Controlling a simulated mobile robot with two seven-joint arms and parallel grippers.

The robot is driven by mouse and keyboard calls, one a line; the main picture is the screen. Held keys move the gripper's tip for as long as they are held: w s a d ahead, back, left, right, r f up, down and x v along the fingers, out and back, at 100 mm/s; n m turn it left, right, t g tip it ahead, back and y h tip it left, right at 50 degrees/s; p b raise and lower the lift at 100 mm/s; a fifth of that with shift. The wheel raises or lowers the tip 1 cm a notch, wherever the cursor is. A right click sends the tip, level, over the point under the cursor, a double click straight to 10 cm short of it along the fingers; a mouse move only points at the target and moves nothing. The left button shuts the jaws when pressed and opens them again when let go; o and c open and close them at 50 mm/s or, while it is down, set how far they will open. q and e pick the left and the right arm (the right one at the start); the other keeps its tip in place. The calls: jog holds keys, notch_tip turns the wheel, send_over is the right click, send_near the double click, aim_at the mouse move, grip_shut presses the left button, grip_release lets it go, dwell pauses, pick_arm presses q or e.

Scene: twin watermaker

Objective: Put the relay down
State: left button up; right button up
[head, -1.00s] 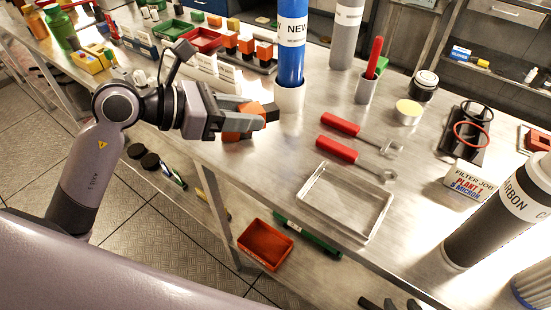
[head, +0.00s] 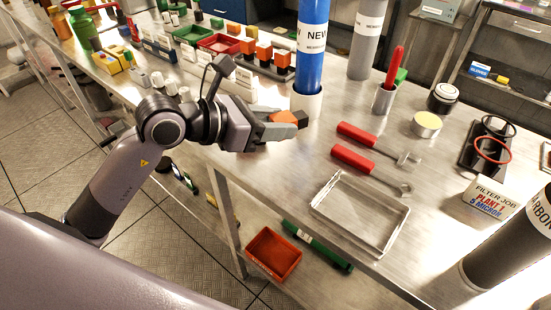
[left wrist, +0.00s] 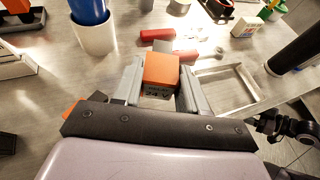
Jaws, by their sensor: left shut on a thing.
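My left gripper (head: 290,122) is shut on an orange relay (head: 284,117). In the left wrist view the relay (left wrist: 161,70) sits between the two grey fingers, its dark label reading 24 V towards the camera. The relay is over the steel bench (head: 270,165), in front of the white cup at the foot of the blue NEW cylinder (head: 313,45). I cannot tell whether it touches the bench. The fingers hide part of its sides.
Red-handled tools (head: 355,157) and a metal tray (head: 360,212) lie right of the gripper. Orange blocks (head: 264,50) stand in a row behind. A red bin (head: 273,254) is below the bench. A dark jointed part (left wrist: 285,125) shows in the wrist view.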

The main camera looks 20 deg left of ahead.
aim_at(275, 170)
pick_arm(q)
notch_tip(275, 170, down, 9)
jog(key=shift+f+b, duration=0.15)
jog(key=shift+b, duration=0.25)
jog(key=shift+f, duration=0.1)
jog(key=o, duration=1.2)
